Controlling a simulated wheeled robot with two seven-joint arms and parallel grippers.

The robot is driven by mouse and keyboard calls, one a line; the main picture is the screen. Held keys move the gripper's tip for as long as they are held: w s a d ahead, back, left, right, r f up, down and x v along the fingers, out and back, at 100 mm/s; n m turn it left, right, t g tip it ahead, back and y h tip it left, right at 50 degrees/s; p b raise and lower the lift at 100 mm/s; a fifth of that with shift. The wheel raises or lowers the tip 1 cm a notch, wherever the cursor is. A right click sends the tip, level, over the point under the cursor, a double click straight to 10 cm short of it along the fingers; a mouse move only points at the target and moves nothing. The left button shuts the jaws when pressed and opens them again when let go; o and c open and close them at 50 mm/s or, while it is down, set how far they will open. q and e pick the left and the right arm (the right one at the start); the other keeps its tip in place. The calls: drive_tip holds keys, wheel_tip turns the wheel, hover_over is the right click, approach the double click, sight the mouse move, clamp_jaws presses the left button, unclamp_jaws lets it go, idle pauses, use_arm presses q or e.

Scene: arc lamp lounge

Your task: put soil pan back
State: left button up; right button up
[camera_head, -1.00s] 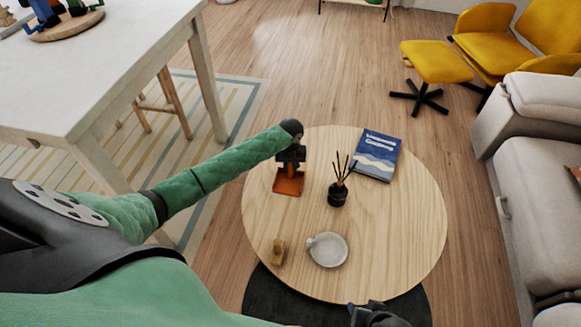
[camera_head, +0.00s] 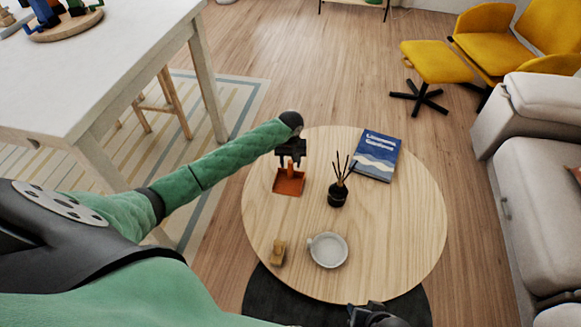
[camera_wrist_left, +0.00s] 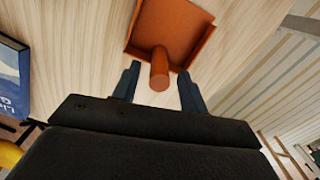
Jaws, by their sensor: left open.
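The soil pan (camera_head: 288,183) is an orange-brown scoop lying on the round wooden table, near its left edge. In the left wrist view the pan (camera_wrist_left: 172,28) shows its flat tray, and its round handle (camera_wrist_left: 159,70) points toward my gripper. My left gripper (camera_head: 291,160) is just above the pan, at its handle end. In the left wrist view its fingers (camera_wrist_left: 159,88) are open, one on each side of the handle's end, with gaps on both sides. My right gripper (camera_head: 372,315) is partly in view at the bottom edge, and its jaws cannot be made out.
On the round table (camera_head: 400,235) stand a black reed diffuser (camera_head: 338,195), a blue book (camera_head: 377,155), a grey-white dish (camera_head: 328,250) and a small tan wooden object (camera_head: 278,253). A white table (camera_head: 95,60) is at the left and a sofa (camera_head: 535,190) at the right.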

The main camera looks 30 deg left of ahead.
use_arm(q)
wheel_tip(320, 180, up, 9)
drive_tip(key=shift+f, duration=0.1)
idle(0.7)
